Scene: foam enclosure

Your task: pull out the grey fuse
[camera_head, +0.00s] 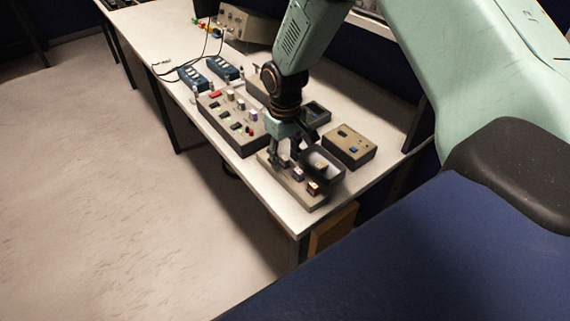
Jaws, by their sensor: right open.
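A beige fuse board (306,201) lies near the front end of the white table, with a row of small upright blocks on it. One block is bluish-purple (298,174) and one is reddish-brown (313,188). Another part of the row sits under my gripper and is partly hidden. I cannot tell for sure which block is the grey fuse. My right gripper (285,155) comes down from above over the far end of this board, jaws open. I cannot tell whether its fingers stand around a block. My left gripper is not in view.
A dark open tray (337,178) stands right beside the board. A longer panel with switches (243,143) lies behind left. Blue power strips (193,78) and cables are farther back. The table's front edge is close.

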